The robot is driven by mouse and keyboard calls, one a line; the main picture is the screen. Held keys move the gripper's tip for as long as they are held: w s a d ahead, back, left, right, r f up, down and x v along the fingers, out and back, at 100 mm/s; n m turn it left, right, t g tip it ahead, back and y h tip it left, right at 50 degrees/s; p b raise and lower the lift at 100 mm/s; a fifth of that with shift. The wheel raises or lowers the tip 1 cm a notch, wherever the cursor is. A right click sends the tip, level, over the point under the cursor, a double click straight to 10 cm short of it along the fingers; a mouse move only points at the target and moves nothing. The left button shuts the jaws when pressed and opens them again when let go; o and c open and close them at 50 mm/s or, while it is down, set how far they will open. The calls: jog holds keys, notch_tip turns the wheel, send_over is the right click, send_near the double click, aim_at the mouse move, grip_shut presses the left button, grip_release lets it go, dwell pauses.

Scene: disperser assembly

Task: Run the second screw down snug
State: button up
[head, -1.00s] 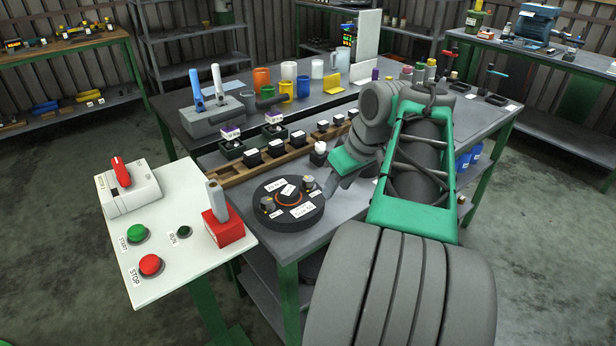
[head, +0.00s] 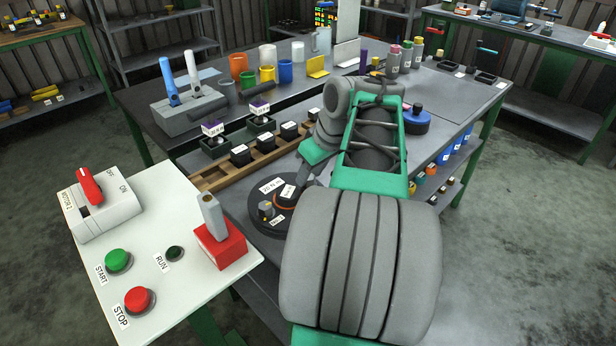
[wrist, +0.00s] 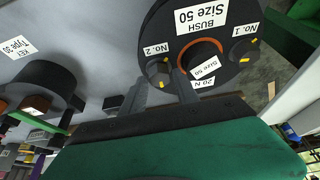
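The round dark disc (head: 248,205) lies on the bench; its labels read "BUSH Size 50" and "20 N" in the wrist view (wrist: 215,75). The second screw (wrist: 158,72), labelled "No. 2", has a dark head with a yellow mark. The first screw (wrist: 243,50), labelled "No. 1", stands on the opposite side of the central bush (wrist: 203,62) with its orange ring. My gripper (wrist: 160,84) is open at the second screw, one finger on each side of its head. Contact cannot be told. In the head view my gripper (head: 303,184) covers that screw.
A wooden rack (head: 215,179) with several black blocks lies behind the disc. A white control panel (head: 150,235) with a red block (head: 220,246) stands to the left. In the wrist view a dark round part (wrist: 45,85) sits left of my gripper.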

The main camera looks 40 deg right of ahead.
jog(key=shift+w+f, duration=0.2)
jog(key=shift+f, duration=0.25)
grip_shut()
